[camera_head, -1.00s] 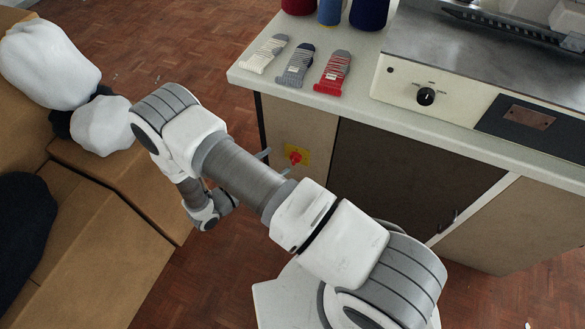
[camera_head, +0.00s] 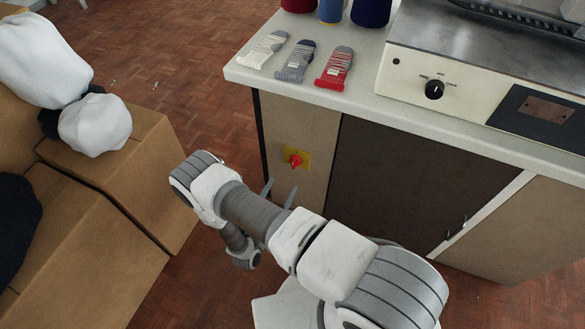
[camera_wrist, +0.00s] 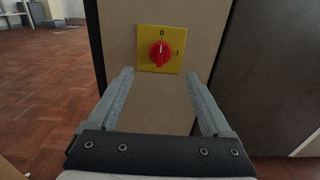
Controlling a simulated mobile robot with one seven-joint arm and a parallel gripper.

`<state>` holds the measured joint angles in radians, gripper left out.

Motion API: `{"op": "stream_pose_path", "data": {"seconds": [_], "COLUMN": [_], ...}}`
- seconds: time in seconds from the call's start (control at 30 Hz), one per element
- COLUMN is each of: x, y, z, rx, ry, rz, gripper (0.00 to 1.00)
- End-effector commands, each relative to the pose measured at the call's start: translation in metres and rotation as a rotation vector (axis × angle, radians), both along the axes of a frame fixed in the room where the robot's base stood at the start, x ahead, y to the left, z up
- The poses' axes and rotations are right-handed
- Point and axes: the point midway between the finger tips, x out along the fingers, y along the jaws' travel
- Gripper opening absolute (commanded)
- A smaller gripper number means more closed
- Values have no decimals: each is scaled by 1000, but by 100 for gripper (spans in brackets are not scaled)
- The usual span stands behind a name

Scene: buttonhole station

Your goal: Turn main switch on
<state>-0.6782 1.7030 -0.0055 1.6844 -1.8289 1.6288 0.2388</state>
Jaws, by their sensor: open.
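The main switch is a red rotary knob (camera_wrist: 160,53) on a yellow square plate (camera_wrist: 174,66), fixed to the beige cabinet panel. In the wrist view the plate shows "0" at the top and a mark like "1" at the right. The knob's handle stands upright, towards the "0". The switch also shows in the head view as a red knob (camera_head: 295,161). My gripper (camera_wrist: 158,75) is open and empty, its two fingers apart and pointing at the panel. In the wrist view the switch appears just beyond and above the fingertips, roughly centred between them. No contact shows.
The pale worktop (camera_head: 405,108) overhangs the cabinet above the switch. It carries several sock samples, yarn cones and a machine with a black dial (camera_head: 434,90). Cardboard boxes (camera_head: 95,225) with white bundles stand at the left. Wooden floor lies open between boxes and cabinet.

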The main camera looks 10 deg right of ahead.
Motion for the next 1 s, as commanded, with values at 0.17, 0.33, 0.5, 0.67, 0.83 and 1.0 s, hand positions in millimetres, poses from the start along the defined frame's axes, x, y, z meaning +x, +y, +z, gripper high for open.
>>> {"op": "stream_pose_path", "data": {"seconds": [0.17, 0.33, 0.5, 0.67, 0.83, 1.0], "x": [32, 57, 73, 78, 78, 78], "y": [-25, -43, -54, -57, -57, -57], "z": [-2, -1, -1, 0, 0, 0], "rx": [0, 0, 0, -1, -1, -1], "ry": [-3, -3, -1, -1, -1, -1], "rz": [-5, -4, -2, -1, -1, -1], "gripper": [84, 84, 84, 84, 84, 64]}}
